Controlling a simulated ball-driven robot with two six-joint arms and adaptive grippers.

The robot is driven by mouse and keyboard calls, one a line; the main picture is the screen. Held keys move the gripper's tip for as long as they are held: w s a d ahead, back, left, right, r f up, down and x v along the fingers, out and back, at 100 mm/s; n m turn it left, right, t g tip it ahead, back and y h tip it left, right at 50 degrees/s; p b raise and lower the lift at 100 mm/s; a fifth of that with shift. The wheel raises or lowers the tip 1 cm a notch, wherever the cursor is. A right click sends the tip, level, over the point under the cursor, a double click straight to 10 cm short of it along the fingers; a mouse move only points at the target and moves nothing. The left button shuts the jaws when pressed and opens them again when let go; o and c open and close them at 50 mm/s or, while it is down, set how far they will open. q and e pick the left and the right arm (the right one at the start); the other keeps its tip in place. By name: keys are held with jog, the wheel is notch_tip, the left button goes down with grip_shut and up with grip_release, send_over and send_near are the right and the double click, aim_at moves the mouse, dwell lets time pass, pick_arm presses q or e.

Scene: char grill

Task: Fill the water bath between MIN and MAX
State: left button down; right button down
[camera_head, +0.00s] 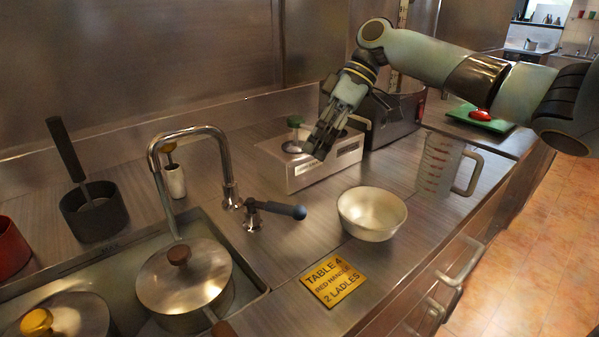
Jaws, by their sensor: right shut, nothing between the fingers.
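My right gripper (321,143) reaches in from the right and is shut and empty. It hangs above the counter, in front of a low steel box (328,172). A curved tap spout (190,133) arches over the basin. A lever with a dark handle (282,209) stands to its right. A clear measuring jug (436,163) with red marks stands upright at the right. My left gripper is out of view.
A steel bowl (371,213) stands on the counter, with a yellow "TABLE 4, RED HANDLE, 2 LADLES" card (333,281) in front. A lidded pot (185,281) with a brown knob sits in the basin. A dark pot (94,212) stands left; a green board (480,119) lies right.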

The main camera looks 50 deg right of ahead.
jog(key=x, duration=0.8)
jog(key=shift+a+f+p, duration=0.1)
jog(key=shift+a+p, duration=0.1)
jog(key=shift+p, duration=0.2)
jog(key=shift+w+a+f, duration=0.1)
jog(key=shift+a+f, duration=0.2)
jog(key=shift+f, duration=0.15)
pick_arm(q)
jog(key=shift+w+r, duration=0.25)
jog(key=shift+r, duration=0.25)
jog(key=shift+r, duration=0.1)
pick_arm(e)
jog(key=shift+a, duration=0.1)
